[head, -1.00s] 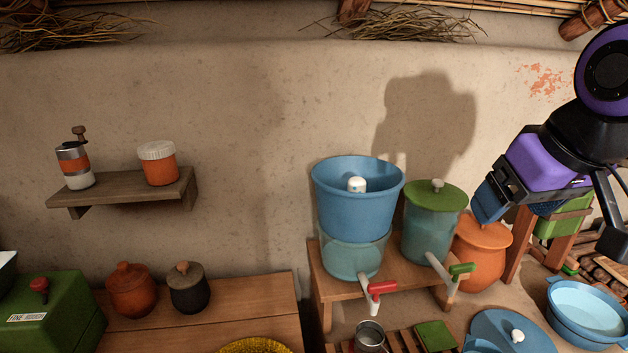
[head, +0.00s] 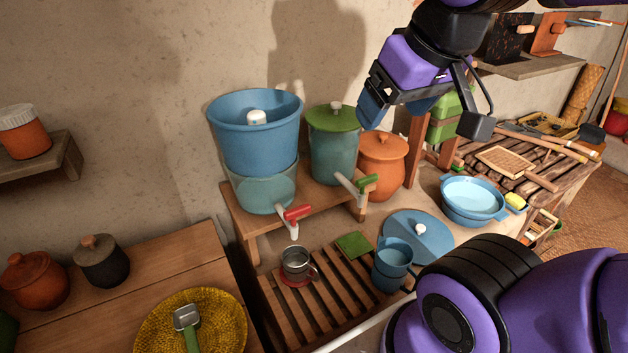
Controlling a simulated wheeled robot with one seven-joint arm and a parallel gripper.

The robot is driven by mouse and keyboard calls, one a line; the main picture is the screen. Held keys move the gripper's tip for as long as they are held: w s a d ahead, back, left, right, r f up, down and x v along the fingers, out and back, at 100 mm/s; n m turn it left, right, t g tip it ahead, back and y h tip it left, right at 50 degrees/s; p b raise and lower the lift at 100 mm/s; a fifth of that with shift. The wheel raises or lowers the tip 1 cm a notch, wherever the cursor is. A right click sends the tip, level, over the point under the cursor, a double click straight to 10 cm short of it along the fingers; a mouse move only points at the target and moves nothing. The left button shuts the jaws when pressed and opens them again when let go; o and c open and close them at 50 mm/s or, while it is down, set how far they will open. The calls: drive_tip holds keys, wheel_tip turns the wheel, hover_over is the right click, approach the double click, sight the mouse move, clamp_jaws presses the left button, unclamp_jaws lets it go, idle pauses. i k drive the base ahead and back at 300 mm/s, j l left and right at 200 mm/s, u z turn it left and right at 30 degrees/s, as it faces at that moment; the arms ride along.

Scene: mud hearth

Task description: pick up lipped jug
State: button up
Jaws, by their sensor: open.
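No vessel is plainly marked as the lipped jug. The likeliest is a small blue vessel (head: 392,266) at the right end of the slatted rack, beside the blue lid; it looks like two stacked pieces with a handle, and I cannot make out a pouring lip. A metal mug (head: 297,263) with a side handle stands on a red coaster on the same rack. My gripper (head: 396,108) is open and empty, raised in front of the wall. In the picture it is just above the lidded orange pot, well above the blue vessel.
A blue bucket filter (head: 255,140) and a green-lidded dispenser (head: 333,155) stand on a wooden stand, taps forward, left of the orange pot (head: 382,160). A blue lid (head: 418,238) and blue basin (head: 472,200) lie to the right. A yellow woven tray (head: 225,335) is front left.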

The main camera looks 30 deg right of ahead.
sight(394, 258)
drive_tip(key=k+j+z, duration=0.65)
drive_tip(key=k+j, duration=0.1)
drive_tip(key=j, duration=0.1)
